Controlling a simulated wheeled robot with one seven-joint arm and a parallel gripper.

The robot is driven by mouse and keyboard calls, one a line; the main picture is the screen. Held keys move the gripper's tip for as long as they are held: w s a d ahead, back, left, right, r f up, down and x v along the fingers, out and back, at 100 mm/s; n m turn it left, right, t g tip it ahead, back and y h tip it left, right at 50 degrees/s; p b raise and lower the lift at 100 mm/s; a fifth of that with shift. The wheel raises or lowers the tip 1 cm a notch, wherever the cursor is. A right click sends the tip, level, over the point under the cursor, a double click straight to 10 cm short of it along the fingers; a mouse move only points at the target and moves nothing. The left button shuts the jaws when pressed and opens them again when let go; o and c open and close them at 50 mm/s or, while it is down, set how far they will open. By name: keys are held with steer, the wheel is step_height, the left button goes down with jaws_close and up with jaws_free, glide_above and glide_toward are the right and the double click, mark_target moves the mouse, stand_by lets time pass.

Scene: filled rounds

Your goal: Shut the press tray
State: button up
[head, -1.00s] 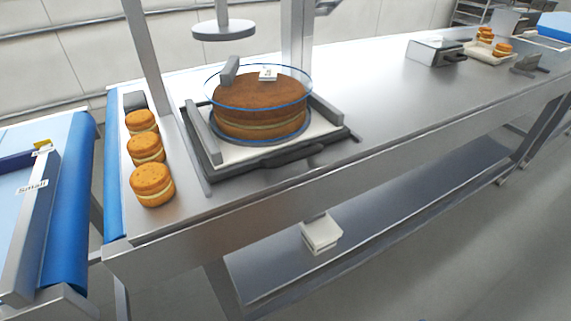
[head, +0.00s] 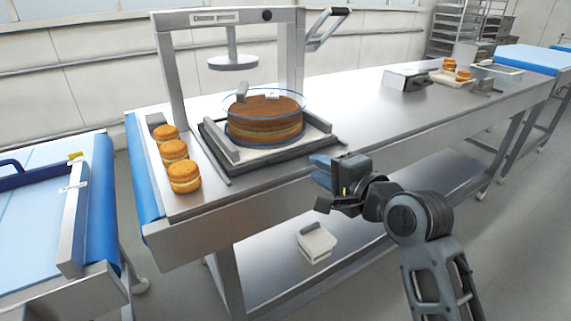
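The press tray (head: 213,146) stands pulled out toward the front on the steel bench, below and in front of the press's round plate (head: 233,62). A layered brown cake (head: 265,122) sits on it inside a clear ring with blue rims. The tray's dark front handle bar (head: 280,163) runs along its front edge. My gripper (head: 322,174) is in front of the bench, to the right of the tray's front edge, with blue fingertips pointing left. It appears apart from the tray. The spacing between the fingers is hard to make out.
Several small filled rounds (head: 174,151) stand in a row left of the tray. The press frame (head: 171,80) has a lever (head: 325,28) at its right. A steel box (head: 408,77) stands farther right. The bench between is clear. A white item (head: 315,243) lies on the lower shelf.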

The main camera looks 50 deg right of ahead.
mark_target(298, 156)
steer(key=shift+r+p+x, duration=0.1)
steer(key=shift+p+x, duration=0.1)
steer(key=shift+x, duration=1.8)
steer(key=shift+r+p+x, duration=0.15)
steer(key=shift+x, duration=1.85)
jaws_close()
